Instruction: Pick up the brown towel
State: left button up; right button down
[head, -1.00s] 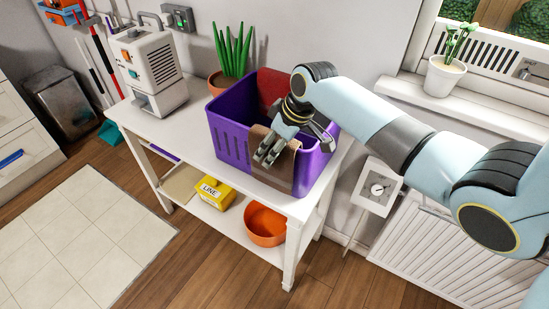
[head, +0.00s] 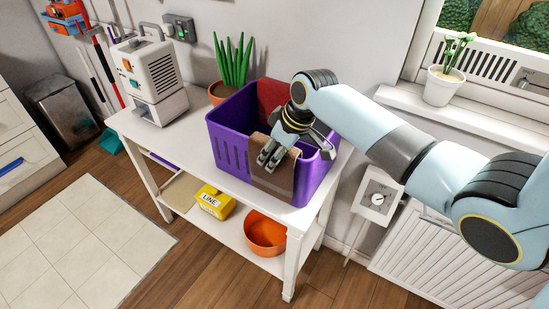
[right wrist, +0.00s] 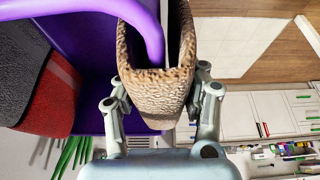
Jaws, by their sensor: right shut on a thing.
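The brown towel (head: 275,172) hangs folded over the near rim of the purple basket (head: 232,150), with one flap down the outside. My right gripper (head: 282,157) reaches down over that rim from above and is shut on the towel. In the right wrist view the towel (right wrist: 155,95) lies between the two fingers of my right gripper (right wrist: 160,108), with the purple rim running through its fold. The towel's inner flap is mostly hidden in the head view. My left gripper is not in view.
The basket stands on a white table (head: 180,132) and also holds a red cloth (head: 272,93) and a dark grey cloth (right wrist: 25,70). A potted plant (head: 232,65) and a white machine (head: 148,80) stand nearby. A yellow box (head: 214,201) and orange bowl (head: 265,233) sit below.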

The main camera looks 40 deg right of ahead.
notch_tip(320, 180, up, 18)
jog(key=b, duration=0.1)
dwell(0.4)
jog(key=shift+s, duration=0.1)
